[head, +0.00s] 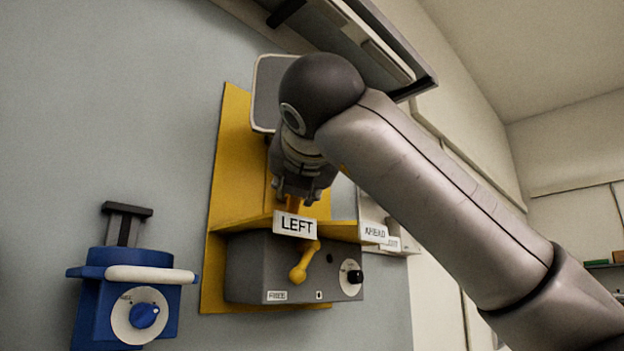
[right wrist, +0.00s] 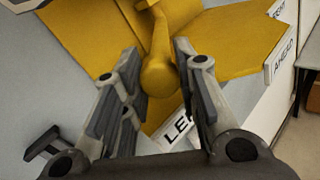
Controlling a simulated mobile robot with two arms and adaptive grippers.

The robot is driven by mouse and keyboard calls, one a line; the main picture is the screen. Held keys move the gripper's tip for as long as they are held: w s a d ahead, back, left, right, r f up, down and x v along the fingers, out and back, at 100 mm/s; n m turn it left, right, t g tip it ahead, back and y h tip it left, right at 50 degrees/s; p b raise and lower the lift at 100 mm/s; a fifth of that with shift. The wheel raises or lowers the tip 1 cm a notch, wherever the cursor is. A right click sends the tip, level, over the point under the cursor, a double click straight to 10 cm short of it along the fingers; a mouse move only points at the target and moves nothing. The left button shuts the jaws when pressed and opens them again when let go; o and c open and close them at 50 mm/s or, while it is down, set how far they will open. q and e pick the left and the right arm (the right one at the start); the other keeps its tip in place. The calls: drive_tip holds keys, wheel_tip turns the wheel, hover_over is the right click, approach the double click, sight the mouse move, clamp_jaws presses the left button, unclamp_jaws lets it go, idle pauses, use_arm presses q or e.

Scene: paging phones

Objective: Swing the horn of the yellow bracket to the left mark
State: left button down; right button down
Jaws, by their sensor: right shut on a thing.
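The yellow bracket (head: 231,155) is fixed to the wall, with a ledge carrying a LEFT plate (head: 295,225) and an AHEAD plate (head: 375,233). A grey, pale-rimmed horn mouth (head: 267,95) shows above, partly hidden by my right arm. My right gripper (head: 297,196) points down, shut on the horn's yellow handle (right wrist: 158,72). In the head view the handle's end shows just above the LEFT plate. In the right wrist view it stands between the fingers, near the partly covered LEFT plate (right wrist: 176,129). The horn's pivot is hidden in the head view. My left gripper is out of view.
Below the ledge is a grey box (head: 250,268) with a yellow lever (head: 303,263), a black knob (head: 354,277) and a FREE label. A blue unit (head: 92,308) with a white bar and dial hangs at lower left. A dark-edged panel (head: 375,45) overhangs above.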

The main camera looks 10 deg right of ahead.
drive_tip(key=shift+a, duration=0.15)
drive_tip(key=shift+h, duration=0.4)
drive_tip(key=c, duration=1.1)
unclamp_jaws()
drive_tip(key=shift+w, duration=0.1)
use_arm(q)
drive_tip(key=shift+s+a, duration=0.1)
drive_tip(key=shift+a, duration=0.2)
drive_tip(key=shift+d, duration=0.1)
use_arm(e)
drive_tip(key=s+a, duration=0.1)
drive_tip(key=s, duration=1.1)
drive_tip(key=shift+a, duration=0.25)
drive_tip(key=shift+f, duration=0.1)
